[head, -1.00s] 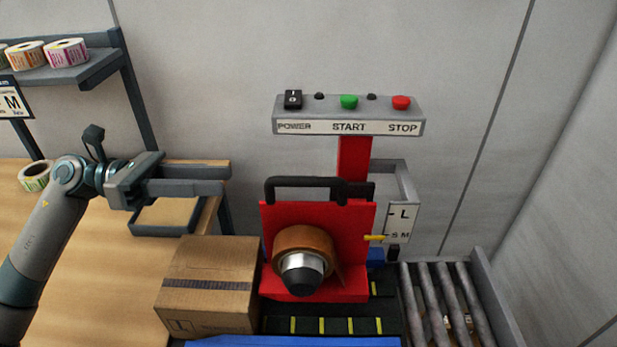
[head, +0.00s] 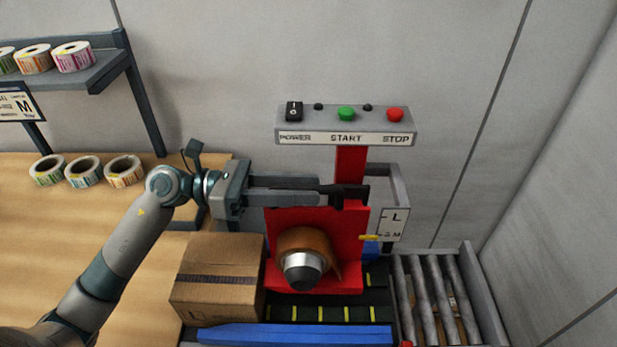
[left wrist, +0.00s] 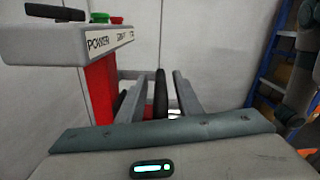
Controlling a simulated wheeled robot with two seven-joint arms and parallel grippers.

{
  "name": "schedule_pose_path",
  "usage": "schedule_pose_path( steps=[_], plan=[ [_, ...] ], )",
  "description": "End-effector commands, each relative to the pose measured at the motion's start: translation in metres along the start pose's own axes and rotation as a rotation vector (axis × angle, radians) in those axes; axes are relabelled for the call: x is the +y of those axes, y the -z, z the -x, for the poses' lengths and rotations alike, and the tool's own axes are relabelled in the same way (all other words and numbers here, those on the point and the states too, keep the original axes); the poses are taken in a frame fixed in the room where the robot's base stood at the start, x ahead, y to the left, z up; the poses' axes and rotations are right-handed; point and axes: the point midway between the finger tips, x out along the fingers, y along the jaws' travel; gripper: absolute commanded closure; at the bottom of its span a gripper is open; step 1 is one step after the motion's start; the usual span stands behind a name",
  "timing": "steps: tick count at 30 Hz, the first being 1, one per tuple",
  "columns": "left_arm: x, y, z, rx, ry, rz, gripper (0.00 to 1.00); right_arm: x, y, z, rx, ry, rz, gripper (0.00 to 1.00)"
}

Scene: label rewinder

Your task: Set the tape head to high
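The tape head (head: 350,226) is a red plate with a brown tape roll (head: 303,243) on its front. Its yellow pointer (head: 369,237) sits low on the white scale plate (head: 393,222), level with the S M marks and below L. My left gripper (head: 322,191) is at the black handle (head: 354,192) on top of the tape head and hides much of it. In the left wrist view the handle (left wrist: 160,95) stands between the two spread fingers, with gaps visible on both sides. My right gripper is out of view.
A control panel (head: 345,137) with power, start and stop buttons stands above the tape head on a red post. A cardboard box (head: 218,285) is on the left, a roller conveyor (head: 436,300) on the right. Label rolls (head: 84,171) sit on the wooden table.

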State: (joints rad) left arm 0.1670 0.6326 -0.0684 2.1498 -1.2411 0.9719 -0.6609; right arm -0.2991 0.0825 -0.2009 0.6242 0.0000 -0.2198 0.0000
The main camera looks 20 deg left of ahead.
Motion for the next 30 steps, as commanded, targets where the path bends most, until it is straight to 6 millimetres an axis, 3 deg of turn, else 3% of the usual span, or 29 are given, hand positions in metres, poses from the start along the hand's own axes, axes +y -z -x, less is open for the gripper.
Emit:
schedule_pose_path(
  steps=[6, 15, 20, 26, 30],
  plan=[
    [0.000, 0.000, -0.013, 0.000, 0.000, 0.000, 0.68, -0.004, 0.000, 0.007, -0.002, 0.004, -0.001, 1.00],
    [0.000, 0.001, -0.014, 0.001, 0.000, 0.000, 0.68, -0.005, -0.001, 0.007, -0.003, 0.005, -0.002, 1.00],
    [0.000, 0.001, -0.014, 0.001, 0.000, 0.000, 1.00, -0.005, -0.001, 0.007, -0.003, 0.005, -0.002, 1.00],
    [-0.001, -0.003, -0.014, 0.002, 0.000, -0.001, 1.00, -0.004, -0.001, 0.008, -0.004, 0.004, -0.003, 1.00],
    [-0.005, -0.026, -0.014, 0.002, 0.001, -0.007, 1.00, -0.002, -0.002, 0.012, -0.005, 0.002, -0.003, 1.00]
  ],
)
